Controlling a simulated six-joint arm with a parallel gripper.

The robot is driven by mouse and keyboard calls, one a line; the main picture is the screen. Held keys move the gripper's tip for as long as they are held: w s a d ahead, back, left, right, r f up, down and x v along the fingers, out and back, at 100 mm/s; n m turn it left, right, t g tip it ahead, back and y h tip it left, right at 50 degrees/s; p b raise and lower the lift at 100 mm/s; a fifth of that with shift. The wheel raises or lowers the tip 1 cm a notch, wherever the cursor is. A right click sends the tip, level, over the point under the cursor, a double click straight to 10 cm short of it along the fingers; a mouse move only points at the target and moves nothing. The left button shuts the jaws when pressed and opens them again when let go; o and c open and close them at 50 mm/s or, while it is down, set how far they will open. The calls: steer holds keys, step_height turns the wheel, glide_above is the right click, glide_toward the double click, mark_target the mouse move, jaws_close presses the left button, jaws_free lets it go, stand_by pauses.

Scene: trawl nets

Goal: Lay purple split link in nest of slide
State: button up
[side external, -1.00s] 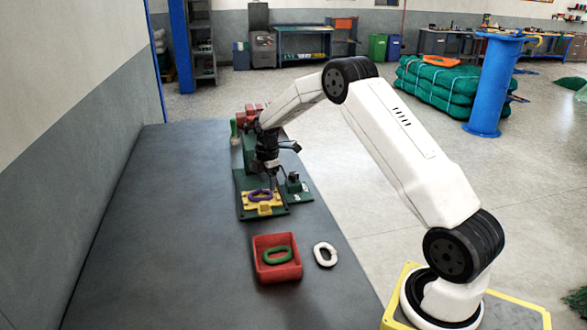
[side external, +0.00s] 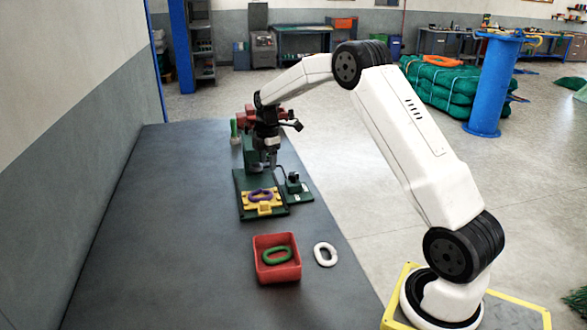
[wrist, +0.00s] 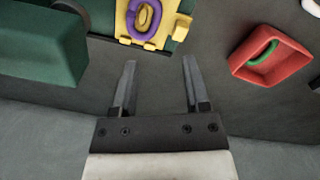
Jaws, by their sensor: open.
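The purple split link (side external: 260,195) lies on the yellow slide (side external: 264,209), which sits on a dark green base plate. In the wrist view the purple link (wrist: 143,18) lies flat on the yellow slide (wrist: 170,24), around a raised yellow part in its middle. Whether it is fully seated in the nest I cannot tell. My gripper (wrist: 160,70) is open, with nothing between its fingers. In the side view my gripper (side external: 270,167) hangs above and behind the slide, apart from the link.
A red tray (side external: 277,271) holding a green link (side external: 277,255) stands nearer the camera. A white link (side external: 325,254) lies beside it. A dark green block (wrist: 40,45) stands close to my gripper. The grey table (side external: 160,240) is clear on the left.

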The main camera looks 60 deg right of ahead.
steer(key=s+a+m+t, duration=0.1)
steer(key=s+a+m, duration=0.7)
steer(key=a, duration=0.7)
steer(key=s+a+f+m, duration=0.1)
steer(key=s+a+m, duration=0.1)
steer(key=s+a, duration=0.2)
steer(key=s+a+f+m+t, duration=0.1)
steer(key=s+a+m, duration=0.2)
steer(key=s, duration=0.8)
steer(key=shift+a+m, duration=0.3)
steer(key=shift+a, duration=0.2)
